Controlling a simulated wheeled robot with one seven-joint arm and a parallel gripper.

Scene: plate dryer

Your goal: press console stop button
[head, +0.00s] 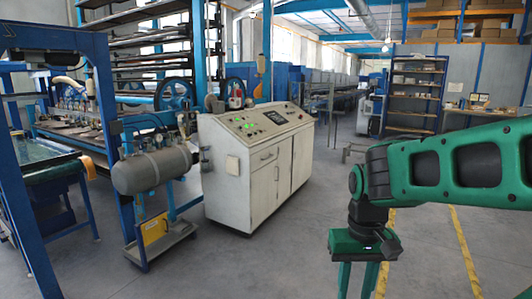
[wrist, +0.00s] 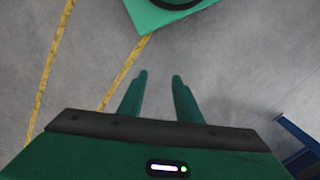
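The white console (head: 230,178) stands left of centre in the head view, with a sloped control panel (head: 248,127) on top. The panel carries a small dark screen (head: 276,117), lit green lamps or buttons and several other small controls. My gripper (head: 357,278) points down at the lower right, well apart from the console. Its fingertips are cut off there. In the wrist view its two green fingers (wrist: 160,78) are apart with only floor between them, so it is open and empty.
A grey cylindrical tank (head: 152,171) on a blue-framed cart stands just left of the console. Blue machinery (head: 60,150) fills the far left. Open grey floor with yellow lines (head: 462,250) lies right of the console. Shelves (head: 415,95) stand at the back right.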

